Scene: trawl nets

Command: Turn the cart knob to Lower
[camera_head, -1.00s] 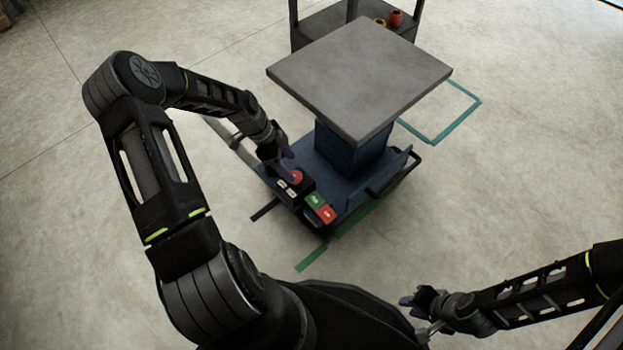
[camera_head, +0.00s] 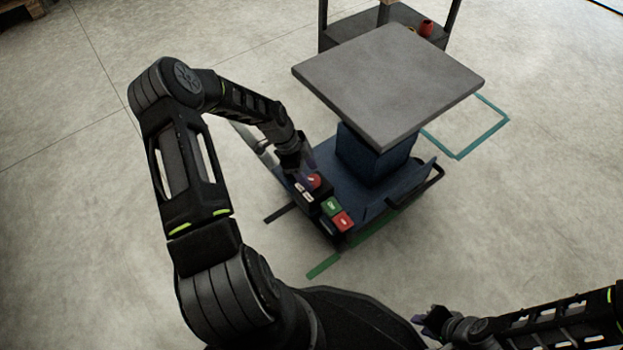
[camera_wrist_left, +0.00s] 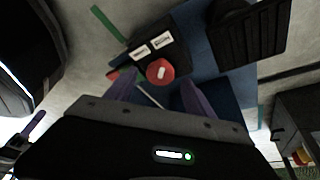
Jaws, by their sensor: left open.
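The cart (camera_head: 365,185) has a blue base, a blue column and a grey square top (camera_head: 390,80). Its dark control box, at the near left end, carries a round red knob (camera_head: 314,180) with two small white labels (camera_head: 303,191) beside it; their words are too small to read. In the left wrist view the knob (camera_wrist_left: 160,71) shows a short white mark. My left gripper (camera_head: 308,168) is open just over the knob, its purple fingers (camera_wrist_left: 158,92) apart, with the knob near their tips. My right gripper (camera_head: 428,320) hangs low at bottom right, away from the cart.
A green label block (camera_head: 330,206) and a red one (camera_head: 343,221) sit beside the knob. A dark handle rail (camera_head: 432,180) runs along the cart's right side. A dark shelf cart (camera_head: 360,28) with a red item (camera_head: 427,28) stands behind. Open floor lies at left.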

